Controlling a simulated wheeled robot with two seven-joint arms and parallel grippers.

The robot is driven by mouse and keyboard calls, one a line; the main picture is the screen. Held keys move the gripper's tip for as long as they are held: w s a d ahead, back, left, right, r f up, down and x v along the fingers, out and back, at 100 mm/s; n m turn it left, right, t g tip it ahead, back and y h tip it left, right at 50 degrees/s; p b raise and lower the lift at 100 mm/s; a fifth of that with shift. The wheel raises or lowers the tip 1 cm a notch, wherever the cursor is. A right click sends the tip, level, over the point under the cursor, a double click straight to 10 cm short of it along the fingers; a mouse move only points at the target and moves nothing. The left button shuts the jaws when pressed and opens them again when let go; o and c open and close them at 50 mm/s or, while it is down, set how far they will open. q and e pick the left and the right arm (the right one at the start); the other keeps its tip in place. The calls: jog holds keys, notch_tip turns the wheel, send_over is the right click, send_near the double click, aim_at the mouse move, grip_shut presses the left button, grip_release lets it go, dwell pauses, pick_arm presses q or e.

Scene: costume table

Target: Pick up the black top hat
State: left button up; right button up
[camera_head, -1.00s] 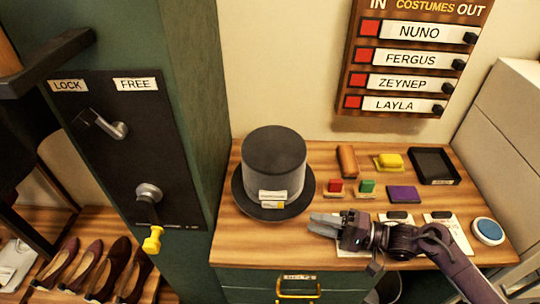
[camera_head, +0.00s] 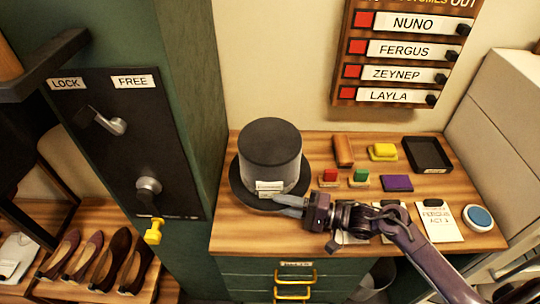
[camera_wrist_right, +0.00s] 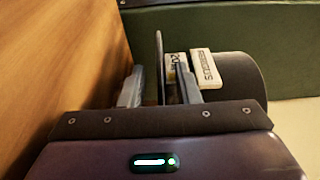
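The black top hat (camera_head: 270,155) stands crown up on the wooden table top, with a small label on its front. In the right wrist view the hat (camera_wrist_right: 235,85) appears sideways, with two pale tags near its brim. My right gripper (camera_head: 288,204) is at the front right edge of the brim. In the right wrist view its two fingers (camera_wrist_right: 160,90) are apart, and the thin brim shows between them with gaps on both sides. The fingertips partly hide the brim in the head view. My left gripper is not in view.
Right of the hat are red and green stamps (camera_head: 359,178), a brown block (camera_head: 343,151), a yellow item (camera_head: 383,151), a purple pad (camera_head: 397,183), a black tray (camera_head: 428,155) and a blue button (camera_head: 479,217). A green cabinet (camera_head: 180,100) stands close on the left.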

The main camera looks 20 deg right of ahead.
grip_shut()
